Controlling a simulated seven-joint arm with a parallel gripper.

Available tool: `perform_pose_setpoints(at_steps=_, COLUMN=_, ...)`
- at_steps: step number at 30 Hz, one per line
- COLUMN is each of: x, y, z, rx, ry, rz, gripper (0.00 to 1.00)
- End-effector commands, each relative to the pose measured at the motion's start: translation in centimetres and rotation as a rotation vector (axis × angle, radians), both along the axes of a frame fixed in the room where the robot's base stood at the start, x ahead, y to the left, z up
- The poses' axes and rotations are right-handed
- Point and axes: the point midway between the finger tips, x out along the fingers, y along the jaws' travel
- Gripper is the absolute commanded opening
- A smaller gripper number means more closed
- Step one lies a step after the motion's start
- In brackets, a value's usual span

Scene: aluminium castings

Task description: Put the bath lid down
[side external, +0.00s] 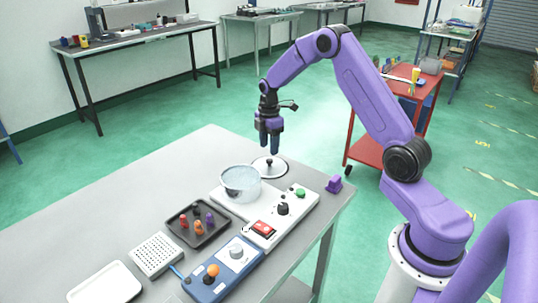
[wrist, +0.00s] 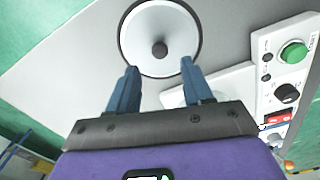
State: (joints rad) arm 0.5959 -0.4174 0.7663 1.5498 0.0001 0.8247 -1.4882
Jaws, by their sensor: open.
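The bath lid (side external: 277,169) is a pale round disc with a dark rim and a dark knob. It lies on the grey table behind the bath. It also shows in the wrist view (wrist: 141,36) with its knob just beyond my fingertips. The bath (side external: 240,183) is a silver round pot holding light grey contents, open at the top, on a white base unit. My gripper (side external: 270,146) points down above the lid, apart from it. In the wrist view my gripper (wrist: 158,66) is open, with nothing between its blue fingers.
The white unit (side external: 294,221) carries a green button, a black knob and a red switch. A purple block (side external: 334,184) sits near the right edge. A dark tray (side external: 198,226) with several small pieces, a white perforated block (side external: 157,255), a blue control box (side external: 225,267) and a white tray (side external: 105,284) lie in front. The table's left is clear.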

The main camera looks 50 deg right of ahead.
Motion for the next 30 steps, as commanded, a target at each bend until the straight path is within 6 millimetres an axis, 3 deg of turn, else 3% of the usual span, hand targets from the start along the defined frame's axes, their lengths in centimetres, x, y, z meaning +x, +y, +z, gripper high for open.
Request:
perform_pose_setpoints(at_steps=3, x=0.1, y=0.0, z=2.5, rx=-0.001, ry=-0.005, rz=0.0, gripper=0.5)
perform_pose_setpoints(at_steps=9, x=0.0, y=0.0, z=5.3, rx=-0.001, ry=-0.002, rz=0.0, gripper=0.5)
perform_pose_setpoints(at_steps=19, x=-0.2, y=0.9, z=6.7, rx=0.0, ry=0.0, rz=0.001, gripper=0.5)
perform_pose_setpoints(at_steps=22, x=-0.9, y=3.3, z=7.4, rx=0.0, ry=-0.002, rz=-0.003, gripper=0.5)
perform_pose_setpoints(at_steps=25, x=-2.6, y=7.2, z=8.6, rx=0.001, ry=-0.005, rz=-0.016, gripper=0.5)
perform_pose_setpoints(at_steps=30, x=-7.3, y=13.8, z=10.6, rx=0.003, ry=-0.011, rz=-0.048, gripper=0.5)
